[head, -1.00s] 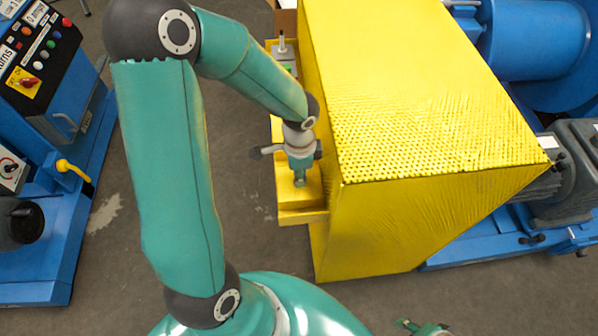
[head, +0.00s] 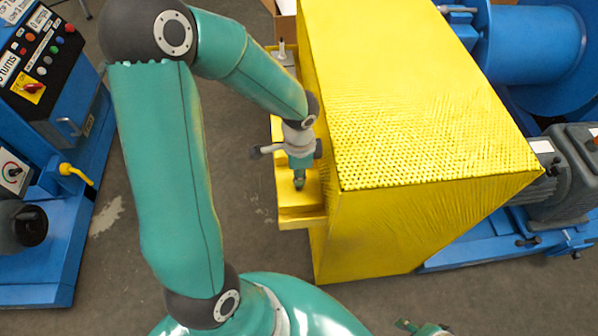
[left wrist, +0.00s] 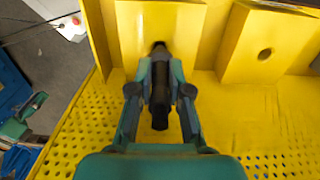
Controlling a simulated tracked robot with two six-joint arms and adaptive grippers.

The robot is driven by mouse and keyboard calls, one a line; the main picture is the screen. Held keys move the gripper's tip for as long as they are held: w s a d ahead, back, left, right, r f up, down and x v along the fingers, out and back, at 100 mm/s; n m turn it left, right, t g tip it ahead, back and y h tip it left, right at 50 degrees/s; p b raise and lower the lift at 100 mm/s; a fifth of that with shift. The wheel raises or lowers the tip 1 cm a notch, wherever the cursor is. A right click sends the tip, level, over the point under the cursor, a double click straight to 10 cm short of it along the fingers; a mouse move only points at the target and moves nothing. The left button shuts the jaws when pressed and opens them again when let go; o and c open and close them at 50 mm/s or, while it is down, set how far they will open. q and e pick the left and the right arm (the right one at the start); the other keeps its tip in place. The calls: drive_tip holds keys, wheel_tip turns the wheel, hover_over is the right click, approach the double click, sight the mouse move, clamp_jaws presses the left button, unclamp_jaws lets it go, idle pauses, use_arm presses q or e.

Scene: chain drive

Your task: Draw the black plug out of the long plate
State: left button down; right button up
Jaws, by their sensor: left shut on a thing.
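The black plug (left wrist: 160,98) shows in the left wrist view, pointing away from the camera. Its far end meets a yellow upright face (left wrist: 128,30), which I take to be the long plate; how deep it sits there I cannot tell. My left gripper (left wrist: 160,68) is shut on the plug, one teal finger on each side. In the head view my left gripper (head: 299,183) points down over a yellow ledge beside the big yellow housing, and the plug is not clear there. A small teal part of mine at the bottom edge may be my right gripper (head: 422,328).
The big yellow perforated housing (head: 430,100) stands close right of my left gripper. A yellow block with a round hole (left wrist: 262,52) is right of the plug. Blue machinery (head: 530,45) is at the right, a blue control console (head: 50,90) at the left. Grey floor lies between.

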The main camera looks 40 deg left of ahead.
use_arm(q)
drive_tip(key=shift+r+p, duration=2.35)
drive_tip(key=shift+r, duration=0.75)
